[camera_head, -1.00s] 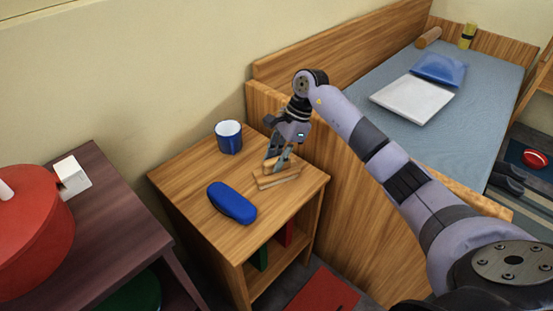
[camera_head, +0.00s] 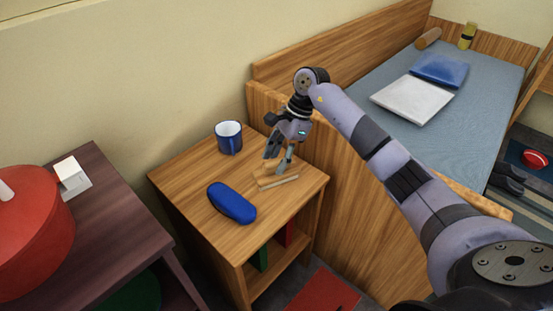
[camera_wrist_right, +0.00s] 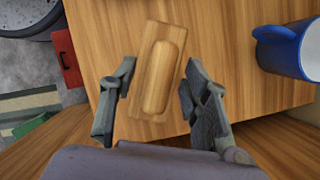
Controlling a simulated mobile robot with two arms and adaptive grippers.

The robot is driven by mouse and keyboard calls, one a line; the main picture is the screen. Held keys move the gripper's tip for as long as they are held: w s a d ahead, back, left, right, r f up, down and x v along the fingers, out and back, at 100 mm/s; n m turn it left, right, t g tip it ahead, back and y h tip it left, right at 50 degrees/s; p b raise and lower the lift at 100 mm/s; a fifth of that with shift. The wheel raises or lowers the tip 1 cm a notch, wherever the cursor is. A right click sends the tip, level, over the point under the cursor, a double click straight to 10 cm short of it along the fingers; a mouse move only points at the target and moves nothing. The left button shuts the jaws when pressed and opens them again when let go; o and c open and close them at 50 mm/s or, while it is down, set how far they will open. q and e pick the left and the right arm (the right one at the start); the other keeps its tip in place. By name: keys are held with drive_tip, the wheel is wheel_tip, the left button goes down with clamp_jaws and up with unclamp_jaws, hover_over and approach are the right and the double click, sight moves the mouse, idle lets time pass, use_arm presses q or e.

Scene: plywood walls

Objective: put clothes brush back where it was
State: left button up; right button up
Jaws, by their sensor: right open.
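The clothes brush (camera_wrist_right: 158,75) is a light wooden block with a raised rounded grip. In the right wrist view it lies between the spread fingers of my right gripper (camera_wrist_right: 155,100), apart from both. In the head view the brush (camera_head: 278,181) lies on the wooden nightstand (camera_head: 215,262), near its right side, partly hidden by the fingers. My right gripper (camera_head: 279,162) is open and empty just above the brush. My left gripper is not in view.
A blue mug (camera_head: 229,137) and a blue glasses case (camera_head: 231,203) stand on the nightstand left of the brush. A bed (camera_head: 470,110) adjoins on the right. A dark side table (camera_head: 108,235) with a red lamp (camera_head: 30,235) is at the left.

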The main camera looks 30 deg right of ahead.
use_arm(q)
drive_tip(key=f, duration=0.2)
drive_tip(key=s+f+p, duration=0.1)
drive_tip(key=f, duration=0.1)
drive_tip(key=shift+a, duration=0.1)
use_arm(e)
drive_tip(key=v, duration=1.1)
drive_tip(key=shift+r, duration=0.25)
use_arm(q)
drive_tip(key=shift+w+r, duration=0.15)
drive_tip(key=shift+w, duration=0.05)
use_arm(e)
drive_tip(key=shift+f, duration=0.1)
